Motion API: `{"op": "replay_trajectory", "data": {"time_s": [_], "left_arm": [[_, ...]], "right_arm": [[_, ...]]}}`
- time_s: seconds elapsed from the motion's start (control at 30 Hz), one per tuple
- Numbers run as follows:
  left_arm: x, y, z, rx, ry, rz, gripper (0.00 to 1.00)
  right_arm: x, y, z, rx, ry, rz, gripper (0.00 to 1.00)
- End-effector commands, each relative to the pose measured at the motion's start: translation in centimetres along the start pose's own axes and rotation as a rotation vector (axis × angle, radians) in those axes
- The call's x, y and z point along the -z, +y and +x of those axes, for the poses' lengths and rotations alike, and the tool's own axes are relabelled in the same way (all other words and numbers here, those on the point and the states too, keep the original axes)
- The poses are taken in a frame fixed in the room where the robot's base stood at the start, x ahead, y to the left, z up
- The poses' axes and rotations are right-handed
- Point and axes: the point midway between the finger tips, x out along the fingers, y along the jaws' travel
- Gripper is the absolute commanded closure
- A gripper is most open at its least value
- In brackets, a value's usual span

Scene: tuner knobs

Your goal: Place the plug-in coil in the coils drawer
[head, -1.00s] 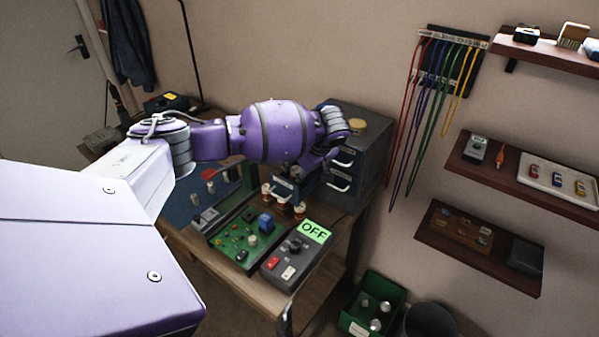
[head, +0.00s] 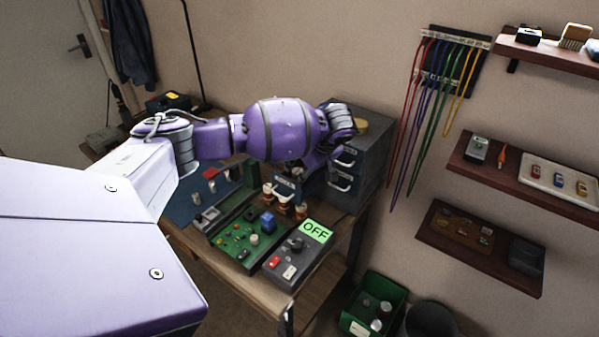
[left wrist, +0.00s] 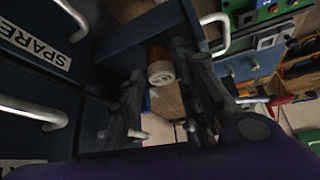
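The plug-in coil (left wrist: 160,71), with a pale end and a brown-orange body, sits between the two fingers of my left gripper (left wrist: 160,68) in the left wrist view. The fingers appear to press on its sides. An open blue drawer (left wrist: 122,37) is right by the fingertips. In the head view this open drawer (head: 287,183) sticks out from the grey-blue cabinet (head: 372,145); its label is too small to read. My left arm hides its interior and my left gripper there. My right gripper is out of view.
Several coils (head: 284,202) stand in front of the drawer. A green tuner board (head: 240,238) and a grey box (head: 296,258) with an OFF sign lie nearer. A drawer labelled SPARE (left wrist: 36,45) is shut beside my gripper. A green bin (head: 372,305) stands on the floor.

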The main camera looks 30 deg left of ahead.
Motion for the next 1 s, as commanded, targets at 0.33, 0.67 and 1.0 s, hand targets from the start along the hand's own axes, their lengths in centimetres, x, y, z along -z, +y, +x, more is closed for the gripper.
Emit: {"op": "replay_trajectory", "data": {"time_s": [0.33,0.67,1.0], "left_arm": [[0.1,0.1,-7.7,-0.008,0.000,-0.002,0.69],[0.1,0.0,-9.9,-0.001,0.000,-0.001,0.69],[0.1,0.0,-9.9,-0.001,0.000,-0.001,0.69]], "right_arm": [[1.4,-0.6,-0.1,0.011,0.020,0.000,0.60],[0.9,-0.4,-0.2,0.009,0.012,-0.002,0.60],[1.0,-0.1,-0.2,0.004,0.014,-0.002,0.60]]}}
